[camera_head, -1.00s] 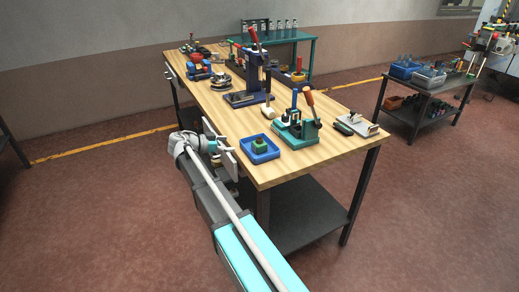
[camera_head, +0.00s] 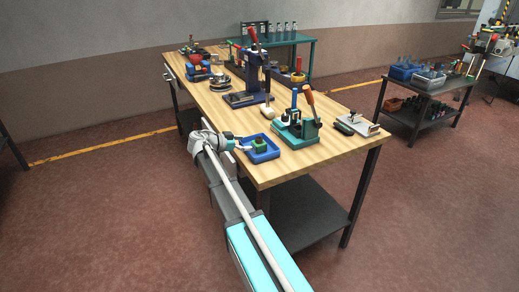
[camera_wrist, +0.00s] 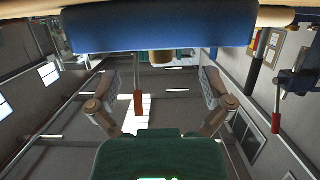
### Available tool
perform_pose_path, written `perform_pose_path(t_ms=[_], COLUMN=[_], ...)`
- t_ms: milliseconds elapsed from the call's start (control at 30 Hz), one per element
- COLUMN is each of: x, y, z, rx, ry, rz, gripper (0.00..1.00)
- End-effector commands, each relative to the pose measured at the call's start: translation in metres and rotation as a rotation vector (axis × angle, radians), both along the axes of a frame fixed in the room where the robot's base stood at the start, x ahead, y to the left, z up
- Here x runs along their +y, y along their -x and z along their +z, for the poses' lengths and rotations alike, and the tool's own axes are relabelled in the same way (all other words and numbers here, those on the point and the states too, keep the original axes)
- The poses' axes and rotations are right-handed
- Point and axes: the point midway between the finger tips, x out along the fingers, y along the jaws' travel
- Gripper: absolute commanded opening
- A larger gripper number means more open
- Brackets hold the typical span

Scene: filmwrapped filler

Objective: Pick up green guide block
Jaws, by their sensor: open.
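The green guide block (camera_head: 260,145) sits in a small blue tray (camera_head: 265,157) at the near edge of the wooden table. My gripper (camera_head: 243,144) is open at the tray's left side, with its fingers pointing toward the block. The head view does not show clearly whether they touch the block. In the wrist view, which looks upside down, my two fingers (camera_wrist: 155,84) are spread wide with nothing between them. The blue tray wall (camera_wrist: 160,30) crosses the top there. A small brownish piece shows past its rim, and most of the block is hidden.
A teal fixture (camera_head: 297,132) with upright handles stands right of the tray on the wooden table (camera_head: 225,115). A dark blue press (camera_head: 250,85) stands behind. A metal plate piece (camera_head: 362,123) lies at the right corner.

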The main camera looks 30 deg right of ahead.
Motion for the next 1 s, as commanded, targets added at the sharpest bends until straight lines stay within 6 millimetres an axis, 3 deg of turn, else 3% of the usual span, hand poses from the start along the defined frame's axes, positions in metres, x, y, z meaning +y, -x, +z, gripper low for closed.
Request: perform_pose_path(t_ms=[133, 633, 1000], x=[-0.011, -0.016, -0.052], y=[0.000, -0.001, -0.003], z=[-0.004, -0.006, -0.019], rx=[0.000, 0.000, -0.001], ry=[0.000, 0.000, 0.000], rz=[0.000, 0.001, 0.000], gripper=[1.00, 1.00, 1.00])
